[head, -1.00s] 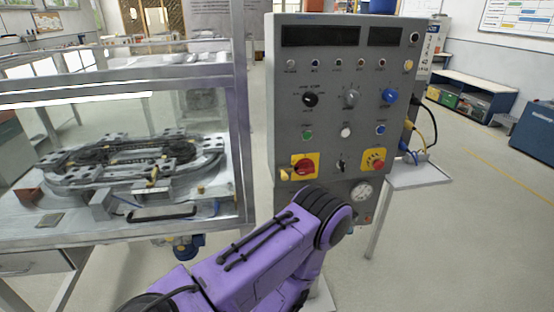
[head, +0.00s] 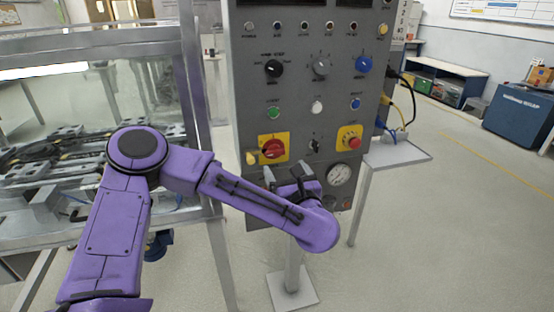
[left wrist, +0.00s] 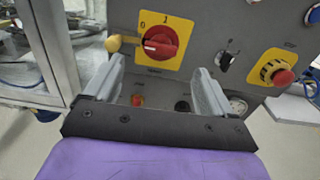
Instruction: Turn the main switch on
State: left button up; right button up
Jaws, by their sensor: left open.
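The main switch (head: 273,148) is a red rotary knob on a yellow plate, low on the left of the grey control panel. It also shows in the left wrist view (left wrist: 160,43), with 0 marked at its upper left and 1 above it. Its white mark lies roughly level, on the left side of the knob. A yellow piece (left wrist: 120,43) sits at its left. My left gripper (head: 288,176) is open and empty in front of the panel, a little below the switch. In the left wrist view the open fingers (left wrist: 158,88) point at the panel, with the knob beyond and between them. My right gripper is not in view.
A red emergency button (head: 349,140) on a yellow plate and a small black selector (head: 314,146) are right of the switch. A gauge (head: 340,175) is below. A glass-sided ring track cabinet stands left. A small side shelf (head: 400,150) with cables is right.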

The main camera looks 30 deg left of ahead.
aim_at(276, 152)
pick_arm(q)
jog(key=p+x, duration=0.2)
jog(key=x, duration=0.6)
jog(key=shift+w+a, duration=0.2)
jog(key=shift+w, duration=0.05)
jog(key=shift+w+a+f, duration=0.1)
jog(key=shift+w+a, duration=0.15)
jog(key=shift+w, duration=0.1)
jog(key=c, duration=1.1)
